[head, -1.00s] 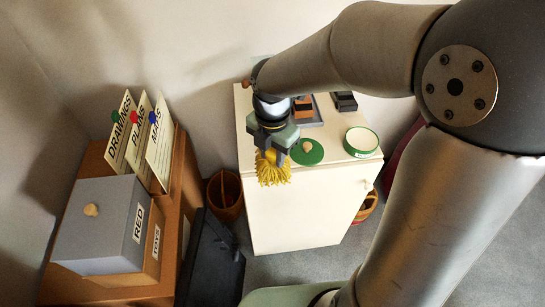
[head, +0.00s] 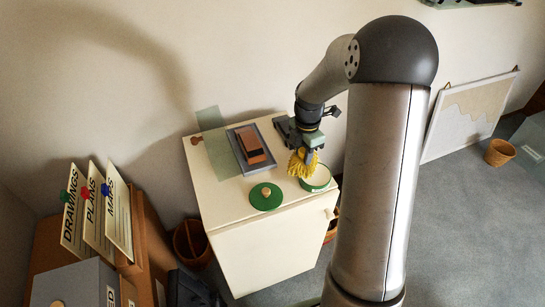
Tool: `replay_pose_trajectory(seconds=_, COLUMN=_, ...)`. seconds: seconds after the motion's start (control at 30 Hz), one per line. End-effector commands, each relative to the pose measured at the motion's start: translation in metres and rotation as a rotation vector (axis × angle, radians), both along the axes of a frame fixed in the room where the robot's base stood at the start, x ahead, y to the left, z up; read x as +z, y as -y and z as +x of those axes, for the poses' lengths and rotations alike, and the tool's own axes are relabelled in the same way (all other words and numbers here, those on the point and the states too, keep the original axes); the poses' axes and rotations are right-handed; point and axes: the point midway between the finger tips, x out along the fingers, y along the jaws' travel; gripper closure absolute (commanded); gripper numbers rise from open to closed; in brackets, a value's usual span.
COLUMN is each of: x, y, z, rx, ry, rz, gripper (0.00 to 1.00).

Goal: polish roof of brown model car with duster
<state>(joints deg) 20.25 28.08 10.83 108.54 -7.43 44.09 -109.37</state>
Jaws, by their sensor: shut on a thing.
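The brown model car (head: 252,146), with black parts on it, sits on a grey tray (head: 266,168) on top of the white cabinet. My gripper (head: 309,145) is shut on the duster (head: 301,164), whose yellow strands hang down. The duster is to the right of the car and apart from it, and in the picture it overlaps the back rim of the round green tin (head: 317,180). I cannot tell whether the strands touch the tin. The duster's handle is mostly hidden by the gripper.
A green lid (head: 266,196) with a knob lies near the cabinet's front. A dark object (head: 283,128) is partly behind my gripper. A greenish see-through sheet (head: 217,140) is left of the tray. Upright file cards (head: 90,215) stand at the far left.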

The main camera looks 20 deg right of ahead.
Motion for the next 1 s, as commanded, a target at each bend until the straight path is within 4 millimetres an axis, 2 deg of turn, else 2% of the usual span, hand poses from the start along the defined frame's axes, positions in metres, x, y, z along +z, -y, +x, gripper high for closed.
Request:
replay_pose_trajectory(seconds=0.03, x=0.001, y=0.015, z=0.002, rx=-0.032, ry=-0.002, rz=0.000, gripper=0.87)
replay_pose_trajectory(seconds=0.1, x=-0.003, y=0.031, z=0.003, rx=-0.065, ry=-0.001, rz=0.001, gripper=0.87)
replay_pose_trajectory(seconds=0.27, x=-0.008, y=0.050, z=0.005, rx=-0.103, ry=0.001, rz=0.001, gripper=0.87)
replay_pose_trajectory(seconds=0.53, x=-0.023, y=0.052, z=0.005, rx=-0.108, ry=0.000, rz=0.001, gripper=0.87)
replay_pose_trajectory(seconds=1.0, x=-0.067, y=0.052, z=0.005, rx=-0.108, ry=0.000, rz=0.001, gripper=0.87)
